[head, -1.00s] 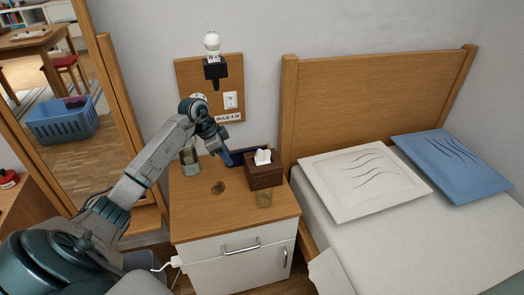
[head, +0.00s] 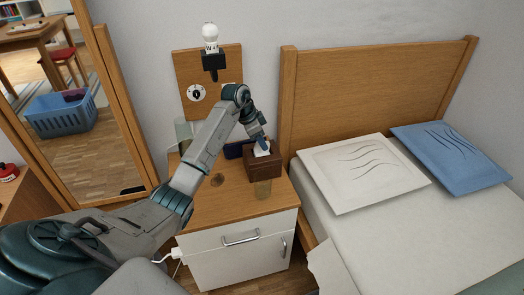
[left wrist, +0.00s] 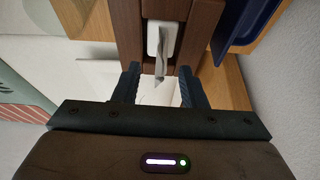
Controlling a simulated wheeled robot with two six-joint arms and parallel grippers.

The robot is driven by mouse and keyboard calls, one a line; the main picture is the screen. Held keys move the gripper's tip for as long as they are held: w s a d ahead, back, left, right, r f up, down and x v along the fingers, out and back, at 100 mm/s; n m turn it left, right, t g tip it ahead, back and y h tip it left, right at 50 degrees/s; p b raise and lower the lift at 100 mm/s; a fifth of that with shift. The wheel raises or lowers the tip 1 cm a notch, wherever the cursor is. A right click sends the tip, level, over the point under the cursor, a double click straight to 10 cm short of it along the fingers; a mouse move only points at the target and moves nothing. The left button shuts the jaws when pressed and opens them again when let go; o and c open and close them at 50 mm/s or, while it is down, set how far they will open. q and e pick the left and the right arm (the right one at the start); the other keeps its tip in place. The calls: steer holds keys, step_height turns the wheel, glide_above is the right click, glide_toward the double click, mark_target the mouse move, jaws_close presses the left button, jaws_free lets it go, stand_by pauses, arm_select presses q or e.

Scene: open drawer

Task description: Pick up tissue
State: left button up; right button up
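The white tissue (head: 262,150) sticks up from the top of a brown tissue box (head: 264,166) on the nightstand. My left gripper (head: 262,140) points down right over the tissue in the head view. In the left wrist view its two dark fingers (left wrist: 160,88) stand apart. The tissue (left wrist: 160,45) shows in line with the gap between them, its tip reaching toward the gap, and the box (left wrist: 203,30) lies beyond. The fingers are not closed on it. My right gripper is out of view.
The bed headboard (head: 370,95) rises at the right.

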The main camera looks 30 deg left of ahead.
arm_select(q)
step_height(320, 180, down, 2)
steer(key=shift+w+d+f, duration=0.1)
steer(key=shift+w+f, duration=0.05)
steer(key=shift+f, duration=0.05)
jaws_close()
steer(key=shift+r, duration=0.2)
steer(key=shift+r, duration=0.25)
step_height(320, 180, up, 3)
steer(key=shift+d+f, duration=0.1)
steer(key=shift+d, duration=0.05)
steer(key=s+d+r+p, duration=0.1)
steer(key=s+d, duration=0.8)
steer(key=s, duration=0.4)
steer(key=shift+r, duration=0.2)
